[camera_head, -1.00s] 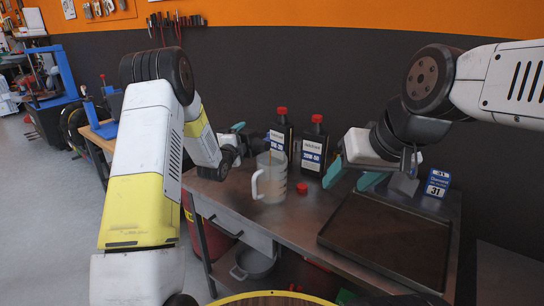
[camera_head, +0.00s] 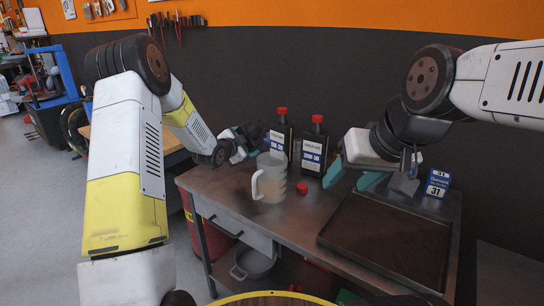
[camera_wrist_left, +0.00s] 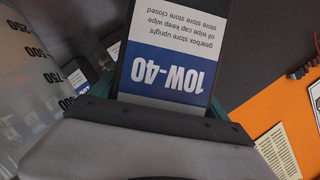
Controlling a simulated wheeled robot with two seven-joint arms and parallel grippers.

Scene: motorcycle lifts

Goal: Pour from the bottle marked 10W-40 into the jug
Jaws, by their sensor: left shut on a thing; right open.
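The bottle marked 10W-40 (camera_wrist_left: 172,70) is in my left gripper (camera_head: 238,146); its blue and white label reads upside down in the left wrist view. In the head view the bottle is mostly hidden by the gripper and hard to make out. The clear jug (camera_head: 271,180), handle to the left, stands upright on the bench, with a pale beige content low down. It also shows at the left of the left wrist view (camera_wrist_left: 32,85). My left gripper is up and left of the jug. My right gripper (camera_head: 352,176) is open and empty, right of the jug.
Two dark bottles with red caps, one on the left (camera_head: 282,135) and one marked 20W-50 (camera_head: 314,148), stand behind the jug. A loose red cap (camera_head: 302,188) lies beside it. A dark tray (camera_head: 336,238) fills the bench's right.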

